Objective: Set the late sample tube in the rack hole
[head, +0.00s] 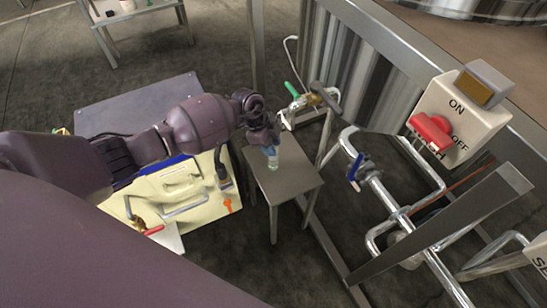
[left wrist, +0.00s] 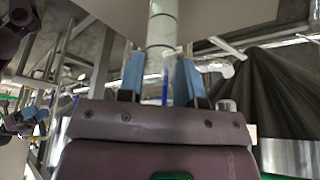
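A small clear sample tube (head: 273,162) with a pale green tint at its lower end is over the small grey stand. My left gripper (head: 270,148) is at the tube's upper part, its blue fingertips pointing down. In the left wrist view the clear tube (left wrist: 162,25) runs between the two blue fingers (left wrist: 160,72), which appear to close on its sides. I cannot tell whether the tube's foot touches the stand. A dark shape with pale blue parts at the left of the left wrist view may be my right gripper (left wrist: 20,122). I cannot make out a rack hole.
Pipes with a blue valve handle (head: 355,167) and a red switch (head: 432,130) are to the right.

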